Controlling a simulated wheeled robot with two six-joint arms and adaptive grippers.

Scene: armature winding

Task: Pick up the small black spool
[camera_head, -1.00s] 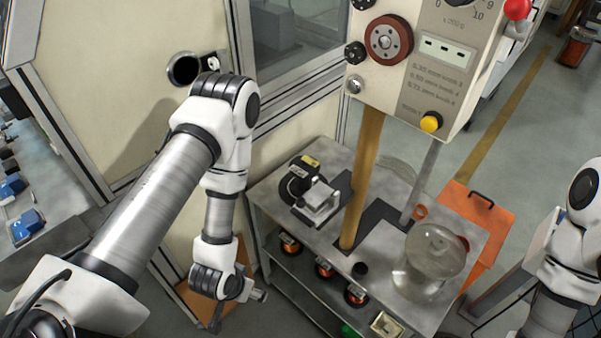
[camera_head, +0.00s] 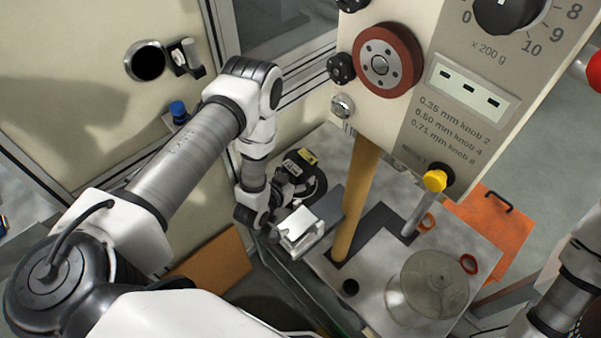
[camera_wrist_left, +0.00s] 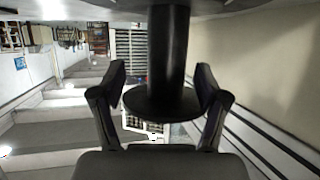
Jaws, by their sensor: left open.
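A black spool (camera_wrist_left: 167,50) fills the upper middle of the left wrist view, its dark core between two wide flanges. My left gripper (camera_wrist_left: 161,82) is open, with one finger on each side of the spool and a visible gap on both sides. I cannot make out the same spool there for sure. My right arm shows at the right edge, but its gripper is out of view.
A black round unit with a yellow label (camera_head: 305,182) stands behind the white block. The control box (camera_head: 450,60) hangs above.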

